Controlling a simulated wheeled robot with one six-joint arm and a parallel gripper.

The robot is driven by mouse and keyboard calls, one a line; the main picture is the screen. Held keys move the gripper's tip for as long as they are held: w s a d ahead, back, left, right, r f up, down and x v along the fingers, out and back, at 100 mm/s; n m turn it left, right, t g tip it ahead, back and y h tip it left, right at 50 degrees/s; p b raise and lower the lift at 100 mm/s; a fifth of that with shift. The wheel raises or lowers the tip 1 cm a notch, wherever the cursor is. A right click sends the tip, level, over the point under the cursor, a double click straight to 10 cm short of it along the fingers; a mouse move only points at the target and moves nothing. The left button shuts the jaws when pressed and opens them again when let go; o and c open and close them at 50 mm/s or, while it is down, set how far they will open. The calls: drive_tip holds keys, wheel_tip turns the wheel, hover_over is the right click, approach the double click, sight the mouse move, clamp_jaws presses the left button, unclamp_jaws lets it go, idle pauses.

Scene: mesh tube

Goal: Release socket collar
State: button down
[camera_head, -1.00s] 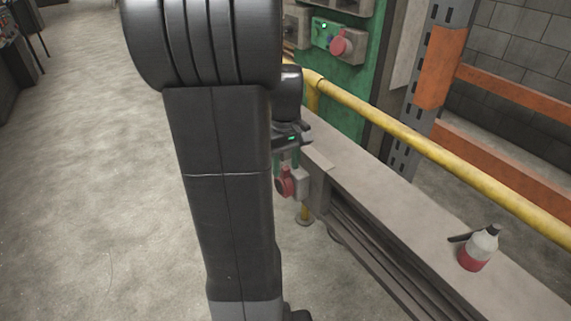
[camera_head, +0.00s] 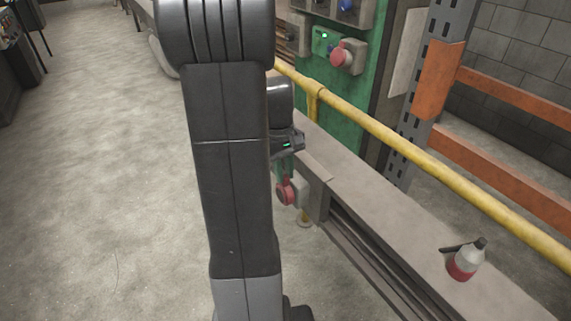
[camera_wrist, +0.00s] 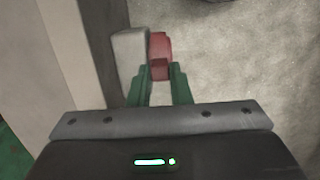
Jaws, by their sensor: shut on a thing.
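The red socket collar (camera_wrist: 160,45) sticks out from a grey socket box (camera_wrist: 131,55) in the wrist view. In the head view the red socket (camera_head: 285,193) sits low at the end of the bench, with its grey box (camera_head: 301,191) beside it. My gripper (camera_wrist: 158,75) reaches it with two green fingers, one on each side of a small dark red part of the collar. The fingers are shut on that part. In the head view my gripper (camera_head: 283,168) is just above the socket, and my arm partly hides it.
A long grey bench (camera_head: 385,218) runs to the lower right, with a red and clear bottle (camera_head: 464,263) on it. A yellow rail (camera_head: 400,138) runs behind. A green panel (camera_head: 353,95) carries another red socket (camera_head: 341,57). Open concrete floor (camera_head: 110,170) lies left.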

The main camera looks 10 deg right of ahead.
drive_tip(key=shift+w, duration=0.1)
drive_tip(key=c, duration=1.3)
unclamp_jaws()
drive_tip(key=r+p, duration=0.1)
drive_tip(key=r, duration=0.3)
drive_tip(key=w+r+p, duration=0.1)
drive_tip(key=r+p, duration=0.1)
drive_tip(key=r, duration=0.3)
drive_tip(key=w+r+p, duration=0.1)
drive_tip(key=r, duration=0.3)
drive_tip(key=shift+a+r, duration=0.3)
drive_tip(key=shift+a, duration=0.1)
